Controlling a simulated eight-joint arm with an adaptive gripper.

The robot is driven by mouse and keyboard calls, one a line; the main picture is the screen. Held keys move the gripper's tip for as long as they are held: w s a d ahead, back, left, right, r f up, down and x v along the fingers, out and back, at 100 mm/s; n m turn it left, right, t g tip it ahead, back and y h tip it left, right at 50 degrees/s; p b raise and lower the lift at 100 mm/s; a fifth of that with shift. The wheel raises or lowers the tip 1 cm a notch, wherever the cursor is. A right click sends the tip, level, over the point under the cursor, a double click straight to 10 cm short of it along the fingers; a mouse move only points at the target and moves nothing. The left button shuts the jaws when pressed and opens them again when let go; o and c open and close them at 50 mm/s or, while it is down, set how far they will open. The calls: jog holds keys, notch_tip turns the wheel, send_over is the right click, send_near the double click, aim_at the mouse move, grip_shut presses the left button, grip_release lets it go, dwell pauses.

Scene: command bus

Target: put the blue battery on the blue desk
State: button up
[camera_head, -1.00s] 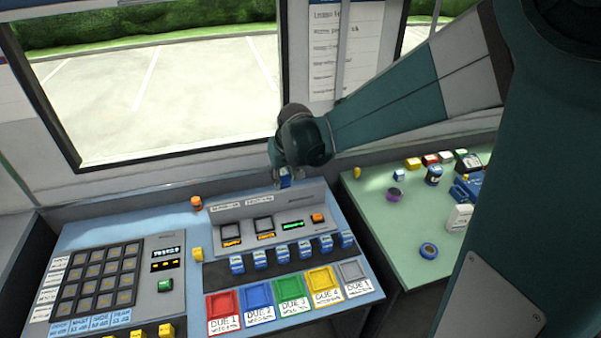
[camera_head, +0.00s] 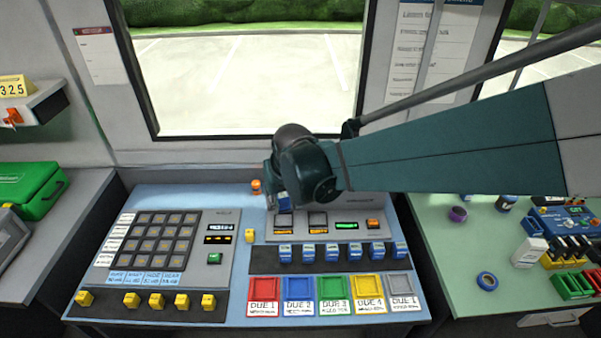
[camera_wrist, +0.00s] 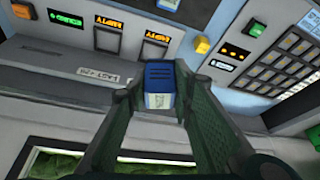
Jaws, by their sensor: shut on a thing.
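My gripper (camera_wrist: 160,98) is shut on a blue battery (camera_wrist: 160,76), which has a pale label on its lower part in the wrist view. In the head view the held battery (camera_head: 283,201) shows just below the dark wrist, partly hidden, in front of the raised grey console on the blue desk. The blue desk (camera_head: 180,198) stands below the window, with panels over much of its top. I cannot tell whether the held battery touches anything.
Several similar blue batteries (camera_head: 332,252) stand in a row on the desk's dark strip. Coloured trays (camera_head: 298,288), a keypad (camera_head: 161,240), an orange piece (camera_head: 256,187) and a yellow piece (camera_head: 249,236) take up room. A green table (camera_head: 450,260) stands right.

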jog(key=s+a+n, duration=0.1)
jog(key=s+a, duration=0.5)
jog(key=a, duration=0.1)
notch_tip(320, 180, down, 10)
jog(key=shift+s+f+b, duration=0.15)
jog(key=shift+s+b, duration=0.05)
jog(key=shift+b, duration=0.1)
jog(key=shift+f, duration=0.15)
dwell(0.5)
jog(key=shift+f+b, duration=2.2)
jog(key=shift+f, duration=1)
jog(key=shift+f+b, duration=0.4)
jog(key=shift+f, duration=0.1)
jog(key=o, duration=1.1)
jog(key=shift+r, duration=0.2)
jog(key=shift+v, duration=5.85)
